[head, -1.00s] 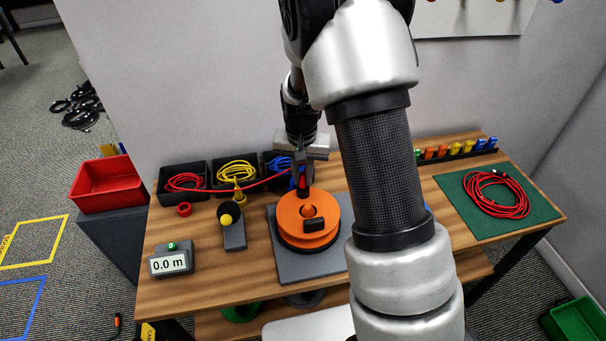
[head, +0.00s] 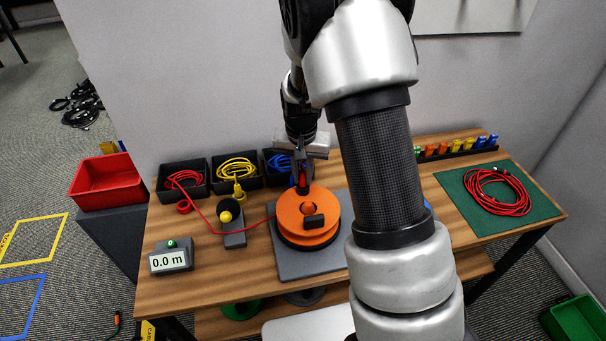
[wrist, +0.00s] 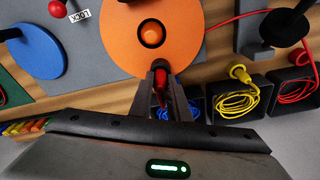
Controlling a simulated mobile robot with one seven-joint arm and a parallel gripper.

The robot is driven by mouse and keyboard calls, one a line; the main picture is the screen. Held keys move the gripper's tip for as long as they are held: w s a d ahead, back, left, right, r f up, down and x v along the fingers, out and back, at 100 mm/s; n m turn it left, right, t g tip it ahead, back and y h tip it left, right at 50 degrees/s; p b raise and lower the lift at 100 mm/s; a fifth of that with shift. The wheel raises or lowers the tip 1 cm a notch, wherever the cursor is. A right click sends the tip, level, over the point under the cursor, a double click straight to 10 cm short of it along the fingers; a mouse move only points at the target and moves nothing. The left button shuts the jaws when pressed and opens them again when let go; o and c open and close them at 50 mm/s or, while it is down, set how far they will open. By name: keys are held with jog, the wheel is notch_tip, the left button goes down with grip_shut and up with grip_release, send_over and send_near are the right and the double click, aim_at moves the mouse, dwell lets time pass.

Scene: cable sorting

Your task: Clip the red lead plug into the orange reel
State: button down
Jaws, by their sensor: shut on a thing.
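The orange reel (head: 300,214) stands on a grey base plate (head: 281,264) in the middle of the bench. In the wrist view the reel (wrist: 127,40) fills the upper middle, with an orange hub in a dark ring. My gripper (head: 302,180) is at the reel's far edge, shut on the red lead plug (wrist: 161,79). The plug's dark tip is at the reel's rim; I cannot tell whether it is seated in a clip. The red lead (head: 213,226) runs from the left bin over the bench to the reel's left side.
Black bins hold red, yellow (head: 237,168) and blue cables behind the reel. A coiled red cable lies on a green mat (head: 455,192) at right.

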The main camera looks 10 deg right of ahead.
jog(key=c, duration=1.6)
grip_release()
jog(key=shift+f, duration=0.1)
notch_tip(320, 180, up, 18)
jog(key=s+f+p, duration=0.1)
jog(key=s+p, duration=0.1)
jog(key=s+r+n+t+p, duration=0.1)
jog(key=s+r+p, duration=0.1)
jog(key=s+r, duration=0.3)
jog(key=s+r+n+t+p, duration=0.2)
jog(key=s+r, duration=0.4)
jog(key=s, duration=0.4)
jog(key=s+r+n+t+p, duration=0.1)
jog(key=s+r+p, duration=0.1)
jog(key=s+r, duration=0.4)
jog(key=shift+s+n+y, duration=0.3)
jog(key=shift+s, duration=0.8)
